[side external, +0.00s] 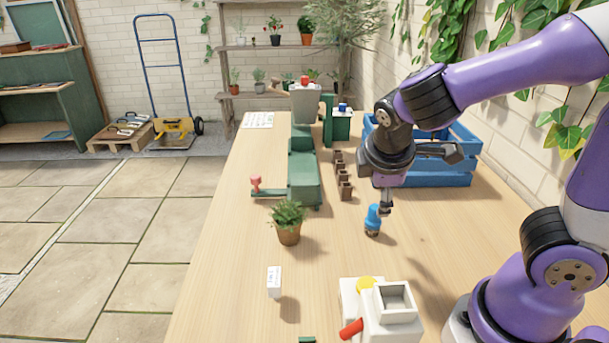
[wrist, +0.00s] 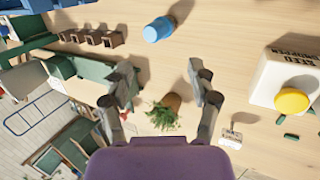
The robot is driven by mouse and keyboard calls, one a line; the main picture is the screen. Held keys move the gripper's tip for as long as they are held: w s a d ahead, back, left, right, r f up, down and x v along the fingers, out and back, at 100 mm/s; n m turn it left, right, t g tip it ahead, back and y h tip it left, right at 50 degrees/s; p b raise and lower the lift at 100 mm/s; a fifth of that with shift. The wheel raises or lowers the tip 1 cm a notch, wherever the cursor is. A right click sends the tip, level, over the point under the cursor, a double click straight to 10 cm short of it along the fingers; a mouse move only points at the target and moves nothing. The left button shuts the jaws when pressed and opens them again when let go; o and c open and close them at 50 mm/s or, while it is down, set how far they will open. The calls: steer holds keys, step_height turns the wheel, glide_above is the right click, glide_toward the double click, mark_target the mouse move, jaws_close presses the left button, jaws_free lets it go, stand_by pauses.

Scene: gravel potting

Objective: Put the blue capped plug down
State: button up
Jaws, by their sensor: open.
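The blue capped plug (side external: 373,220) is on the wooden table, right of the potted plant and in front of the blue crate. In the side view it looks roughly upright. In the wrist view the plug (wrist: 158,29) is near the top edge, beyond the fingertips and not between them. My gripper (side external: 386,208) is close beside and above the plug in the side view. In the wrist view its two fingers (wrist: 161,75) are spread wide, with nothing held between them.
A potted plant (side external: 288,232), a small white card (side external: 274,281) and a white box device with a yellow button (side external: 366,283) stand nearby. Small brown pots (side external: 344,185) line up beside the green machine (side external: 303,178). The blue crate (side external: 440,173) is behind. Bare table surrounds the plug.

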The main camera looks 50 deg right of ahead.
mark_target(373, 214)
steer(key=f+n+h, duration=0.1)
steer(key=n+h, duration=0.1)
steer(key=n, duration=0.2)
steer(key=w+d+f+n+h, duration=0.1)
steer(key=f+n+h, duration=0.1)
steer(key=n+h, duration=0.1)
steer(key=w+d+f+n+h, duration=0.1)
steer(key=f+n+h, duration=0.1)
steer(key=n, duration=0.2)
steer(key=shift+w+d+n+h, duration=0.15)
steer(key=shift+n+h, duration=0.15)
steer(key=f, duration=0.1)
steer(key=d+f, duration=0.1)
steer(key=f, duration=0.2)
steer(key=shift+w+d, duration=0.1)
steer(key=shift+d, duration=0.3)
steer(key=shift+w+d+f, duration=0.1)
steer(key=shift+d+f, duration=0.15)
steer(key=shift+d, duration=0.15)
jaws_close()
